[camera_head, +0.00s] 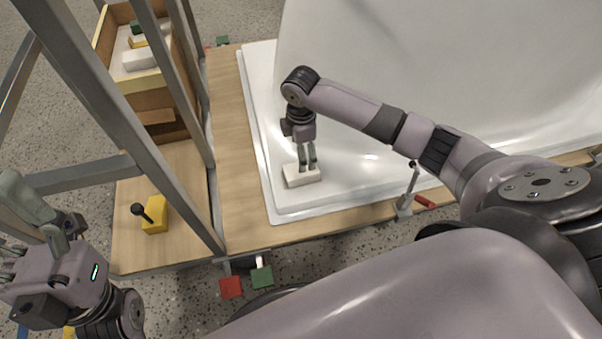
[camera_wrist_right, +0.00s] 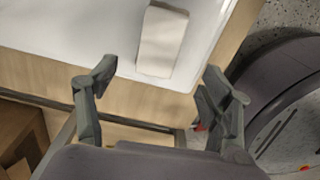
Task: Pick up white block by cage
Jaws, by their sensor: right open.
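A white block (camera_head: 302,176) lies flat on the rim of the white shell (camera_head: 262,120), near the corner closest to the grey metal frame (camera_head: 155,120). In the right wrist view the block (camera_wrist_right: 163,40) lies beyond my fingertips, between them across the picture. My right gripper (camera_head: 308,163) points down at the block in the head view; its fingers overlap the block's far edge there, and contact cannot be told. My right gripper also shows in the wrist view (camera_wrist_right: 160,80), open and empty. My left gripper (camera_head: 18,222) is at the lower left, fingers apart, partly cut off by the frame.
A wooden box (camera_head: 150,98) with white and coloured blocks stands behind the frame's posts. A yellow block with a black-knobbed lever (camera_head: 155,214) sits on the wooden table (camera_head: 232,185). A grey lever (camera_head: 408,190) stands at the shell's front edge. Red and green pieces (camera_head: 231,287) are below.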

